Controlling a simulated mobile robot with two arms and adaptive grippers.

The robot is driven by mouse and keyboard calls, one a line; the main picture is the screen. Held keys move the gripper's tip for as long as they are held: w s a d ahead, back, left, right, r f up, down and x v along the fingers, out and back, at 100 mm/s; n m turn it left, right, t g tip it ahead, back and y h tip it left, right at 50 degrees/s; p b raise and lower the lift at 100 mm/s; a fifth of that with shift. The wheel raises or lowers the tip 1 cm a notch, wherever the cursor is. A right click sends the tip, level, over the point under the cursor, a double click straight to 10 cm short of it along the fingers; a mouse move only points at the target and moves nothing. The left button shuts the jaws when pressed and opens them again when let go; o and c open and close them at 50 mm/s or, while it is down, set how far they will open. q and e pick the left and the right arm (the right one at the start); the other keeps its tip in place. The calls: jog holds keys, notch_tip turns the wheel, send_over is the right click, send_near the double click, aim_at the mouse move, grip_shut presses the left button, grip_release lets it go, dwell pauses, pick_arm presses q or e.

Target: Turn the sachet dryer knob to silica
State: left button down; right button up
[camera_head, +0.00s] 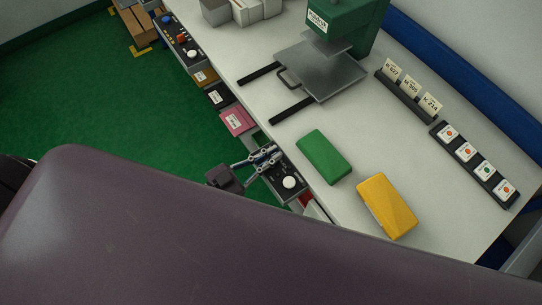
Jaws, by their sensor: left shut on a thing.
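A dark control panel (294,191) with a white round knob (289,182) is on the front side of the bench. Small pale marks around the knob are too small to read. My left gripper (268,156) reaches over the far end of this panel, beyond the white knob. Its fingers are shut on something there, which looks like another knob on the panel. The fingers hide that knob, so its pointing direction cannot be told. My right gripper is not in view.
A green block (324,156) and a yellow block (387,206) lie on the white bench (350,120) near the panel. A green press (342,25) stands behind. A second panel (180,41) with coloured buttons is farther left. My purple arm link covers the foreground.

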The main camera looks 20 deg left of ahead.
pick_arm(q)
jog(key=m+g+h+b, duration=0.2)
jog(key=g, duration=0.1)
jog(key=m+g+h+b, duration=0.2)
jog(key=g+b, duration=0.1)
jog(key=m+g+h+b, duration=0.2)
jog(key=m+b, duration=0.1)
jog(key=shift+w+f+g, duration=0.1)
jog(key=shift+f+g, duration=0.15)
jog(key=shift+g, duration=0.15)
jog(key=shift+r+m+g+h+b, duration=0.2)
jog(key=shift+m+g+h+b, duration=0.3)
jog(key=shift+m+g+b, duration=0.85)
jog(key=shift+g, duration=0.55)
jog(key=shift+r, duration=0.1)
jog(key=c, duration=2.1)
grip_release()
jog(key=a, duration=0.4)
jog(key=s+a, duration=0.1)
jog(key=a, duration=0.7)
jog(key=shift+s, duration=0.25)
